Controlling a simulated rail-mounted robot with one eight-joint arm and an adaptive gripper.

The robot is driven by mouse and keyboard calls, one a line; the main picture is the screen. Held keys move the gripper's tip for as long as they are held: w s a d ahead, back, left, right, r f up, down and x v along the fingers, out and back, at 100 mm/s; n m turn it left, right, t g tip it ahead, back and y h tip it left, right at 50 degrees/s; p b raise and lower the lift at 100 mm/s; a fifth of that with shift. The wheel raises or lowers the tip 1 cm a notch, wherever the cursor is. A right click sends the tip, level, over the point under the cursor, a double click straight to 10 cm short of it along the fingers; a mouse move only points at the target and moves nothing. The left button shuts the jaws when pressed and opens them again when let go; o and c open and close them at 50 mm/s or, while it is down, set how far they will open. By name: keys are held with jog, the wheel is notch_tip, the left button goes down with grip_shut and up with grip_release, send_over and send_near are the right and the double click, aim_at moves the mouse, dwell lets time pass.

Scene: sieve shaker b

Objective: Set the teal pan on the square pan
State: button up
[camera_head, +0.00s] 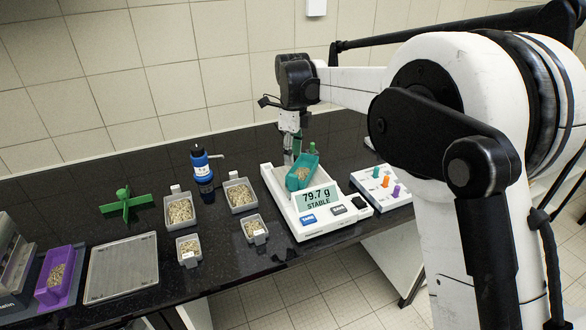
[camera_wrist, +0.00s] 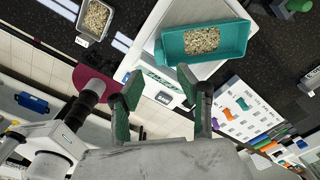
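The teal pan (camera_head: 301,173) holds pale granules and sits on the white scale (camera_head: 318,225), whose display reads 79.7 g STABLE. The wrist view shows the teal pan (camera_wrist: 251,38) over a pale square plate (camera_wrist: 203,71), which I take as the scale's square pan; the teal pan hides much of it. My gripper (camera_head: 291,150) is just behind the teal pan in the head view. In the wrist view, its two green-padded fingers (camera_wrist: 158,77) are spread apart with nothing between them, and the pan lies beyond their tips, apparently clear of them.
Several small grey pans of granules (camera_head: 180,211) stand left of the scale, near a blue bottle (camera_head: 203,170) and a green cross-shaped piece (camera_head: 125,204). A flat grey tray (camera_head: 122,268) and purple pan (camera_head: 56,277) lie farther left. A white board with coloured pegs (camera_head: 383,187) stands close right.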

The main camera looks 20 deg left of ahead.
jog(key=shift+r, duration=1)
jog(key=s+d+r+n+t, duration=0.1)
jog(key=s+d+r+n, duration=0.25)
jog(key=d, duration=0.55)
jog(key=s+d+r+n+t+y, duration=0.15)
jog(key=d+r, duration=0.25)
jog(key=d, duration=0.4)
jog(key=s+d+r+n+h, duration=0.1)
jog(key=s+d+r+n, duration=0.2)
jog(key=d, duration=0.6)
jog(key=s+d+f+n+t, duration=0.2)
jog(key=s+d+f+n, duration=0.2)
jog(key=s+d, duration=0.6)
jog(key=s+d+f+n+t, duration=0.2)
jog(key=s+d+f+n, duration=0.2)
jog(key=s+d, duration=0.6)
jog(key=s+n, duration=0.2)
jog(key=shift+s+t, duration=0.35)
